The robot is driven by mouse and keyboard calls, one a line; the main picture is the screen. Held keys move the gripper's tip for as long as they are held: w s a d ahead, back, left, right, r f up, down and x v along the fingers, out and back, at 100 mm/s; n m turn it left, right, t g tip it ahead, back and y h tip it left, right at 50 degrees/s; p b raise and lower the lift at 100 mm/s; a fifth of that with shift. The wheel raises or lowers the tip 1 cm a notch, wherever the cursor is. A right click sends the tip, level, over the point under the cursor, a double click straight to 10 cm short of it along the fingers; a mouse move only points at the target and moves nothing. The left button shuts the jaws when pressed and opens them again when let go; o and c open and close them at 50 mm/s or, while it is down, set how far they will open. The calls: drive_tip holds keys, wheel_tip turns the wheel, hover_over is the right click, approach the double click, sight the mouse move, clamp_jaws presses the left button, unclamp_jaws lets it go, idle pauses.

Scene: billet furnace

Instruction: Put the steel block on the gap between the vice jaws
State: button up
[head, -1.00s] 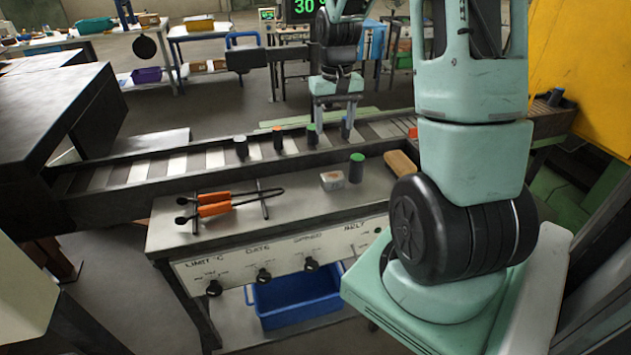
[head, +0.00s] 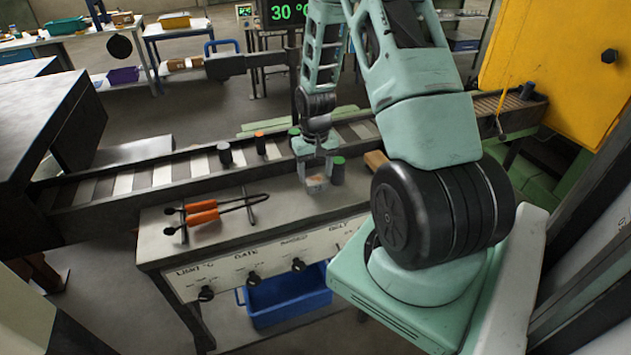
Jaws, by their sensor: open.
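A small pale block with a brownish patch (head: 317,183), which looks like the steel block, sits on the grey bench top. My gripper (head: 316,172) is directly over it, pointing down and open. Its fingers reach down on either side of the block and partly hide it. I cannot tell whether they touch it. I cannot make out any vice jaws for certain in the head view.
A green-topped dark cylinder (head: 338,170) stands close to the right of my gripper. A brown block (head: 375,159) lies beyond it. Orange-handled tongs (head: 202,212) lie at the left. A roller track (head: 162,174) with dark cylinders runs behind; a blue bin (head: 288,302) sits below.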

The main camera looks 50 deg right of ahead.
sight(315, 179)
drive_tip(key=shift+f+p, duration=0.6)
drive_tip(key=shift+f, duration=1.15)
drive_tip(key=shift+r, duration=0.1)
drive_tip(key=c, duration=1.2)
drive_tip(key=shift+c, duration=0.2)
